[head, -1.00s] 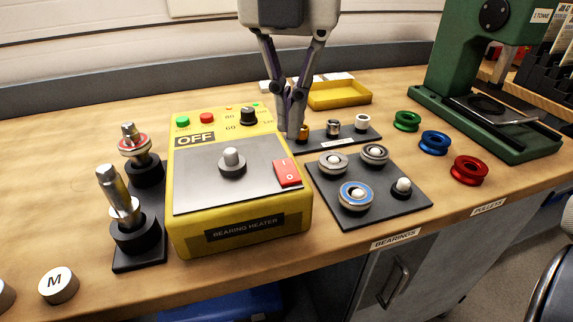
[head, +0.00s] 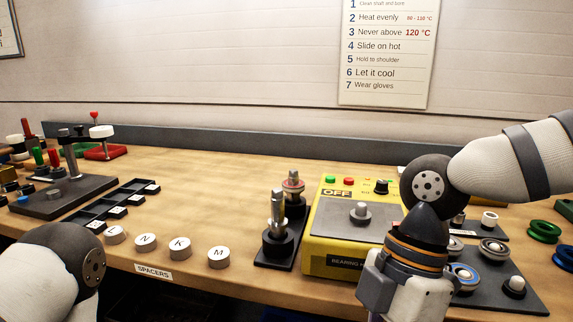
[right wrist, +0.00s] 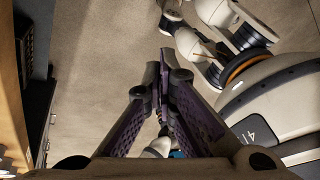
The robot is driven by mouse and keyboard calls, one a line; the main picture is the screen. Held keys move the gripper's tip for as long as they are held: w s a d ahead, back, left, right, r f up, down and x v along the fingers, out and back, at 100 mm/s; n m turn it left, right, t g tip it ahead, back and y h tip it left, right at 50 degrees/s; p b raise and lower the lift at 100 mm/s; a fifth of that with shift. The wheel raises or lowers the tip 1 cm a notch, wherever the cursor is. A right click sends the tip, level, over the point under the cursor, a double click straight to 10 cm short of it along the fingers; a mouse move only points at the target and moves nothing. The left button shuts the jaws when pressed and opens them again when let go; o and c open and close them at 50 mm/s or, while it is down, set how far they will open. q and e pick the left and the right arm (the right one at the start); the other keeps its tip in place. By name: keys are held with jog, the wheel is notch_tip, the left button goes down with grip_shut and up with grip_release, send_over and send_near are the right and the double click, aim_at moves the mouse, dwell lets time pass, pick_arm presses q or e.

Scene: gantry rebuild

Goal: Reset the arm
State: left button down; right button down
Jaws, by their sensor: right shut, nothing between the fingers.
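My right arm (head: 500,165) comes in from the right in the head view, bends at a dark round joint, and its wrist (head: 405,280) points down in front of the bench, overlapping the bearing heater (head: 312,255). Its fingers are below the head picture. In the right wrist view my right gripper (right wrist: 163,75) has its purple-lined fingers together with nothing between them, over bare floor (right wrist: 110,50). My left arm (head: 60,270) shows only as a white link and dark joint at the lower left; its gripper is out of view.
The wooden bench (head: 205,180) carries two shaft posts on a black base (head: 270,258), a row of round spacers (head: 180,247), black trays (head: 100,212) and a bearing mat (head: 525,295). The bench edge (right wrist: 10,110) shows at left in the wrist view.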

jog(key=s+f+m+y, duration=0.1)
jog(key=s+f+m, duration=0.55)
jog(key=f, duration=0.45)
jog(key=s+f+m+y, duration=0.1)
jog(key=s+f+m, duration=0.5)
jog(key=f+m, duration=0.3)
jog(key=s+d+f+m+t+h, duration=0.1)
jog(key=s+d+f+m+h, duration=0.1)
jog(key=d, duration=0.4)
jog(key=s+d+f+m+h, duration=0.3)
jog(key=s+d+f+m, duration=0.1)
jog(key=s+d+f, duration=0.1)
jog(key=shift+d+f+t, duration=0.4)
jog(key=shift+d+f, duration=0.3)
jog(key=shift+d, duration=0.3)
jog(key=shift+m, duration=0.25)
